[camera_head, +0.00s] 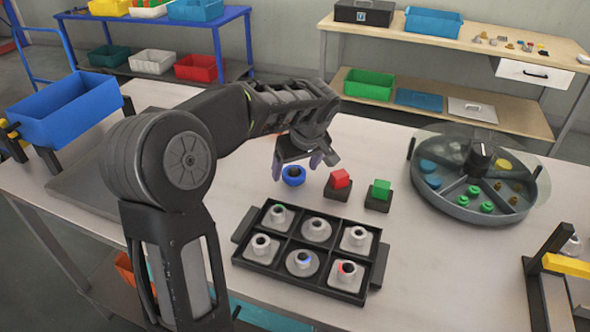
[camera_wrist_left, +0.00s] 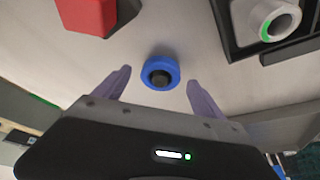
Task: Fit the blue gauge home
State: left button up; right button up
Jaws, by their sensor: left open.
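The blue gauge (camera_head: 293,176) is a blue ring with a dark centre, low on the bare grey tabletop just behind the black tray. In the left wrist view the blue gauge (camera_wrist_left: 160,73) lies between and slightly beyond the two purple fingertips. My left gripper (camera_head: 300,164) is open and empty, pointing down just above it. In the left wrist view my left gripper (camera_wrist_left: 159,79) shows a gap on both sides of the ring. My right gripper is not in view.
The black six-cell tray (camera_head: 240,239) holds white bored parts with coloured marks, one blue. A red block (camera_head: 340,179) and a green block (camera_head: 381,189) sit on dark bases right of the gauge. A round divided tray (camera_head: 463,211) with a clear cover stands farther right.

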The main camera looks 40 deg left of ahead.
pick_arm(q)
jog(key=v, duration=0.6)
jog(key=shift+r, duration=0.4)
jog(key=shift+s+d, duration=0.15)
dwell(0.4)
